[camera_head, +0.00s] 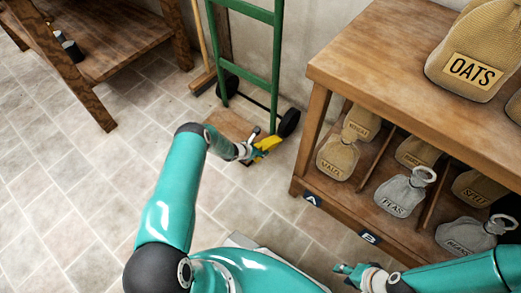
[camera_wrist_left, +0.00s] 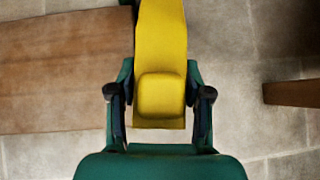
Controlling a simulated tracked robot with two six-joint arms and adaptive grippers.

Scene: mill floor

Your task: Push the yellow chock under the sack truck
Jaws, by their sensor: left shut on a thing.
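The yellow chock (camera_head: 266,144) is in front of the green sack truck (camera_head: 276,60), near its right wheel, in the head view. My left gripper (camera_head: 254,150) is shut on the chock. The left wrist view shows the chock (camera_wrist_left: 160,60) between the two fingers of the left gripper (camera_wrist_left: 160,108), pointing away from me. The sack truck stands upright against the wall with black wheels and a brown toe plate (camera_head: 228,124) on the floor. In the head view I cannot tell whether the chock touches the wheel. My right gripper (camera_head: 350,270) is at the bottom; its fingers are too small to judge.
A wooden shelf unit (camera_head: 330,80) with several sacks stands at the right. A wooden bench (camera_head: 110,50) stands at the upper left, and a broom (camera_head: 203,50) leans beside the truck. The tiled floor (camera_head: 90,180) at the left is clear.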

